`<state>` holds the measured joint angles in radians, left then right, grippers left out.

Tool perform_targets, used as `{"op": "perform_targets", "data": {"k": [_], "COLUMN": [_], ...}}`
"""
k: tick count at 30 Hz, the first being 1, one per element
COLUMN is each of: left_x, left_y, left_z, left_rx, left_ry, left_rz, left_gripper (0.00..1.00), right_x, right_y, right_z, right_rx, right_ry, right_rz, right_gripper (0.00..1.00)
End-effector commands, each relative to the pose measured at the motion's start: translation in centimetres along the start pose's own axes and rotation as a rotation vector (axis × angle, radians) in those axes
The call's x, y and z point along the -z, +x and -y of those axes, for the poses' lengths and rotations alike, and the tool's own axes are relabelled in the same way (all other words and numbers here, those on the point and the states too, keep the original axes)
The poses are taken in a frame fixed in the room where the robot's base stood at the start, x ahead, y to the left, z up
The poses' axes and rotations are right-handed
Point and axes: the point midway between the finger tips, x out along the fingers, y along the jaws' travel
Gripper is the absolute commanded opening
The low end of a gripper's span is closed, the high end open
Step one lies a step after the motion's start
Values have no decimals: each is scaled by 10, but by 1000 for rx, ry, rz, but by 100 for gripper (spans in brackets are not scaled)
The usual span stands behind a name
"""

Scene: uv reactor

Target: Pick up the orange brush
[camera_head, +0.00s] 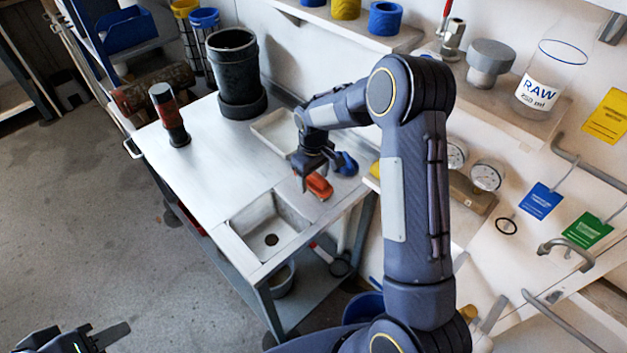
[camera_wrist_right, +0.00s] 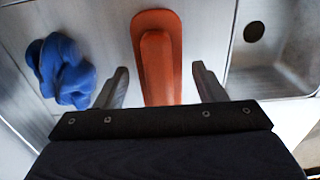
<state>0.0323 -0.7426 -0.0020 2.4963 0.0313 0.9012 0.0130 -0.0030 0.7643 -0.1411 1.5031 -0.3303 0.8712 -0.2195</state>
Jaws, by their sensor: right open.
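The orange brush (camera_head: 319,186) lies on the metal bench top, close to the sink's upper right side. In the right wrist view the brush (camera_wrist_right: 158,55) runs lengthwise between the two fingers. My right gripper (camera_head: 306,178) is over the brush and open; in the wrist view its fingers (camera_wrist_right: 159,85) stand on either side of the brush, with gaps visible. I cannot tell how far above the bench the fingertips are. My left gripper (camera_head: 108,340) is low at the left, over the floor, partly cut off, and its jaw state is unclear.
A blue crumpled cloth or glove (camera_head: 344,163) lies beside the brush, also in the wrist view (camera_wrist_right: 62,70). The sink (camera_head: 268,226) is next to it. A shallow tray (camera_head: 275,130), black bucket (camera_head: 236,75) and red-black bottle (camera_head: 169,115) stand on the bench.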

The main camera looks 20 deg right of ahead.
Motion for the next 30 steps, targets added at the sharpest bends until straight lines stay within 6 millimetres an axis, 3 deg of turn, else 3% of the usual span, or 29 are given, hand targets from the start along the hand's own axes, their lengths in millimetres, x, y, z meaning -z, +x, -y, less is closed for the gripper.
{"op": "perform_targets", "data": {"k": [4, 15, 25, 30], "left_x": [0, 0, 0, -1], "left_y": [0, 0, 0, 1], "left_z": [0, 0, 0, 0], "left_rx": [0, 0, 0, 0], "left_ry": [0, 0, 0, 0], "left_rz": [0, 0, 0, 0], "left_gripper": [36, 36, 36, 36], "right_x": [0, 0, 0, 1], "right_y": [0, 0, -4, -22], "right_z": [0, 0, 0, 0], "right_rx": [0, 0, 0, -1], "right_ry": [0, -1, -1, -1], "right_rz": [0, 0, -1, -4], "right_gripper": [61, 14, 13, 13]}}
